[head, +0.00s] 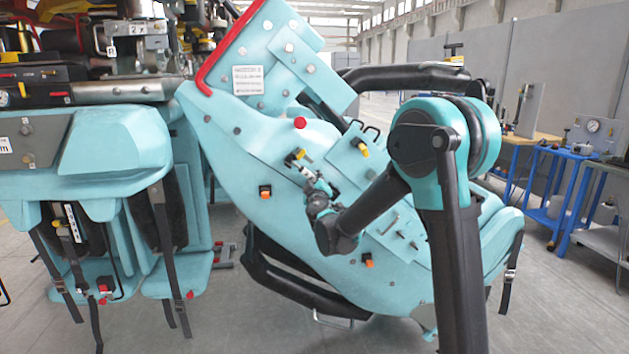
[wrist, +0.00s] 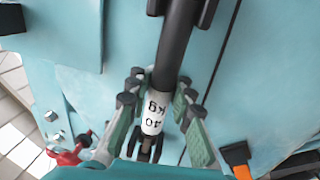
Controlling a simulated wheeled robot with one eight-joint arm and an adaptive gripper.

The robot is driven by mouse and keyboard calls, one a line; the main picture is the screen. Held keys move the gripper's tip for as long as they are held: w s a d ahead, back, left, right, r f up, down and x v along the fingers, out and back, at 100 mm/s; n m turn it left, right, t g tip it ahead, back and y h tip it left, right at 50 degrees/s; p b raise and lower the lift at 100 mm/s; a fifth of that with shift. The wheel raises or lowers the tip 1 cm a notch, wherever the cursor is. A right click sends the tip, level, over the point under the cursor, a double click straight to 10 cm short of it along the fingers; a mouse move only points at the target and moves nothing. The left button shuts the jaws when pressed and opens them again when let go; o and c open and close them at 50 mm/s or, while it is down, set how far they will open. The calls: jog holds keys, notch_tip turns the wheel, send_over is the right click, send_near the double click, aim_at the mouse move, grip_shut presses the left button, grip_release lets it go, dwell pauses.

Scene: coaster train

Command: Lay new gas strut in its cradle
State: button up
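A gas strut (wrist: 181,40), a dark tube with a white "40 kg" label, runs down the middle of the wrist view in front of a pale teal panel. Its lower end has a dark fork. Grey bracket pieces (wrist: 208,12) flank it at the top; I cannot tell whether it rests in them. My gripper (wrist: 160,85) has its fingers on both sides of the strut, with a narrow gap to the label. Its fingers look open around it. In the head view, my gripper (head: 312,182) is close to the tilted teal body (head: 235,150); the strut is hard to make out there.
A red lever (wrist: 70,156) and an orange-black latch (wrist: 237,160) lie low in the wrist view. In the head view, a red knob (head: 300,122) and yellow-tipped fittings (head: 359,148) stick out of the body. Blue workbenches (head: 553,190) stand at right; the floor at front is clear.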

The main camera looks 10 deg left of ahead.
jog(key=o, duration=0.4)
jog(key=shift+o, duration=0.2)
jog(key=shift+s, duration=0.1)
jog(key=v, duration=1.2)
